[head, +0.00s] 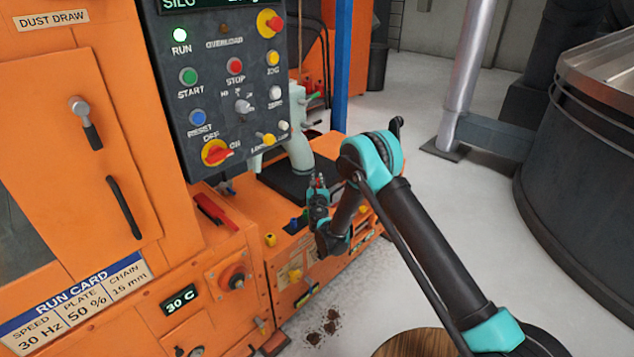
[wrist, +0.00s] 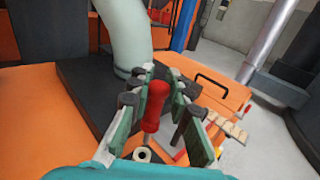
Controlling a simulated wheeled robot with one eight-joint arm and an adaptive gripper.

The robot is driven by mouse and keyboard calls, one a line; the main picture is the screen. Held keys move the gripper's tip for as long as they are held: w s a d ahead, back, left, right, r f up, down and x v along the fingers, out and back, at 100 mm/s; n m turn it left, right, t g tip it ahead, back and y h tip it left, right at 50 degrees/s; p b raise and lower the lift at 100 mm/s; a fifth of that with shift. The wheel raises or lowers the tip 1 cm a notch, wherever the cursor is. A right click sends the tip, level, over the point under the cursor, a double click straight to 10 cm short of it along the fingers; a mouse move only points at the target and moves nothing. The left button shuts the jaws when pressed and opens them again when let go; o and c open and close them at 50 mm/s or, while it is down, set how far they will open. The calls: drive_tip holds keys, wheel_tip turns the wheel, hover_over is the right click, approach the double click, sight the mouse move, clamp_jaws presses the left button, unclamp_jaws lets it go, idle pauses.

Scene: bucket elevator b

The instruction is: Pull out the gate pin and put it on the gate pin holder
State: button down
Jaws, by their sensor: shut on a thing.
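In the wrist view a red handle (wrist: 155,102) with a short metal shaft below it stands between the fingers of my gripper (wrist: 160,100). I take it for the gate pin. My gripper is shut on it. In the head view my gripper (head: 318,187) is over the low orange machine deck, below the control panel, and a small bit of red shows at its tips. A pale ring (wrist: 142,155) lies below the shaft in the wrist view. I cannot tell whether the shaft's lower end is clear of the deck. I cannot pick out the gate pin holder for certain.
A control panel (head: 222,80) stands over the deck. A pale green pipe (head: 298,130) rises from a black plate (head: 290,177) beside my gripper. A red bar (head: 215,212) and a yellow knob (head: 270,240) are at the left. The floor at right is mostly clear.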

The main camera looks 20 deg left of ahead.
idle(0.3)
drive_tip(key=shift+r, duration=2)
